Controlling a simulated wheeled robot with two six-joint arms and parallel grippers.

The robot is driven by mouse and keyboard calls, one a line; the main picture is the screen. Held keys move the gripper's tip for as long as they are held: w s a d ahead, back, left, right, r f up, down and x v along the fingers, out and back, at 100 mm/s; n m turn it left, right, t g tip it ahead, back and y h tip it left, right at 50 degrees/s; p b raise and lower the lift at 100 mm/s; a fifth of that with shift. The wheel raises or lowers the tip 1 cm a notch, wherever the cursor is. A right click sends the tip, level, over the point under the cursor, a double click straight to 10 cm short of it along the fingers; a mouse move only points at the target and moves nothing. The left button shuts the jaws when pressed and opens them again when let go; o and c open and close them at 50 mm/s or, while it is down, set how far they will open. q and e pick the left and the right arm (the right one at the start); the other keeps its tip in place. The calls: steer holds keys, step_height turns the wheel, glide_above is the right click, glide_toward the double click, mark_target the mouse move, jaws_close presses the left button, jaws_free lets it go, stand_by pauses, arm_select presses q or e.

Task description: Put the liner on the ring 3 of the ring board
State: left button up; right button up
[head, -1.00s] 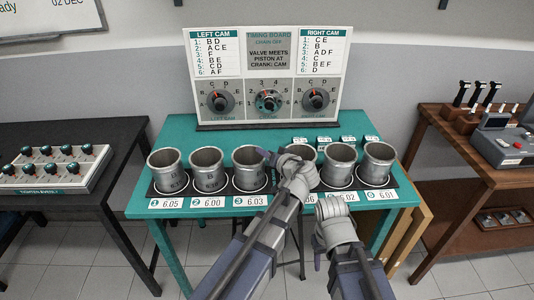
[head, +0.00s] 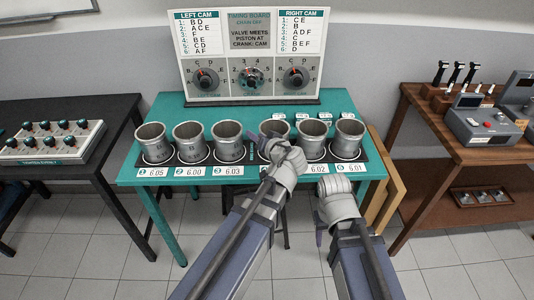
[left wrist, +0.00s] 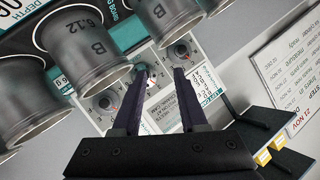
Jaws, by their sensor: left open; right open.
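Several grey metal liners stand upright in a row on the dark ring board (head: 251,157), whose white rings show at their bases. One liner (head: 228,146) stands at the card numbered 3, marked 6.03. My left gripper (head: 268,138) is open in front of the fourth liner (head: 277,126) and hides much of it and its card. In the left wrist view the open fingers (left wrist: 157,75) have nothing between them. A liner marked 6.12 and B (left wrist: 88,45) is beside them. My right gripper (head: 320,216) is open and empty in front of the teal table.
The timing board (head: 251,60) with three dials stands at the back of the teal table (head: 160,110). Small cards (head: 303,116) lie behind the right liners. A dark table (head: 60,112) stands at left, a brown bench (head: 420,110) at right.

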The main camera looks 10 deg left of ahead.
arm_select(q)
steer(key=s+d+f+m+g+h, duration=0.3)
steer(key=s+d+f, duration=0.4)
steer(key=s, duration=0.4)
steer(key=s+d+f+m+g+h, duration=0.2)
steer(key=s+d+f+g+h, duration=0.3)
steer(key=s, duration=0.6)
step_height(320, 180, down, 2)
steer(key=d+g, duration=0.2)
steer(key=shift+d+f+m+g, duration=0.25)
steer(key=shift+m+g, duration=0.05)
steer(key=shift+m, duration=0.1)
